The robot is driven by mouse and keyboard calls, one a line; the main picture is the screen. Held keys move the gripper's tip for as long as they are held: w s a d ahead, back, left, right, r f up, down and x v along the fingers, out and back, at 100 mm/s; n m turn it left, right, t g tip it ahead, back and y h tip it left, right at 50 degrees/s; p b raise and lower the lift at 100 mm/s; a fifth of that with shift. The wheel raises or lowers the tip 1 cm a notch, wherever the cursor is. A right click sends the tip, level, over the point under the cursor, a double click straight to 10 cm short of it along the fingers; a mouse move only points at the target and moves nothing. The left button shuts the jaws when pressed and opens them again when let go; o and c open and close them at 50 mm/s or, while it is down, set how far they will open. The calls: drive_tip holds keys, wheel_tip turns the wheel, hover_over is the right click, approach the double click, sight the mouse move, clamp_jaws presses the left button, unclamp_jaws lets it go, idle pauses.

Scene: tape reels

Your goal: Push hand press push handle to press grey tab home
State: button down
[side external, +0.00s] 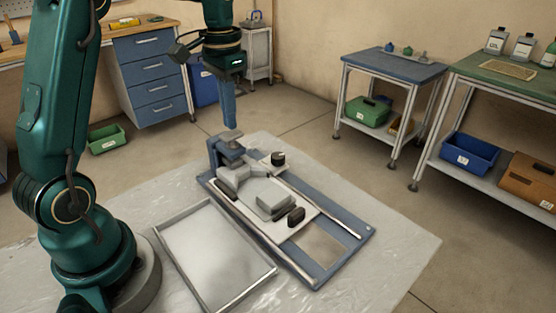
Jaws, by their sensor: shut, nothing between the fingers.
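The hand press has a long blue base (357,230) lying on the pale table. A light plate (262,187) sits on it between rails and carries a raised grey block (275,203) and a grey angled piece (234,180). A dark upright handle (296,215) stands at the plate's near right end. A black round knob (278,158) is on the far side. A blue upright bracket (214,153) stands at the far left end. I cannot tell which grey part is the tab. My gripper (230,125) is shut and empty, pointing down above the bracket end, apart from the press.
A shallow metal-rimmed tray (163,250) lies on the table (395,262) beside the press, near my arm's base. The table is clear to the right of the press. Benches with bins and a blue drawer unit (152,70) stand beyond on the floor.

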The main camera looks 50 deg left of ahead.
drive_tip(key=shift+f, duration=1.3)
idle(5.5)
drive_tip(key=shift+r, duration=3.55)
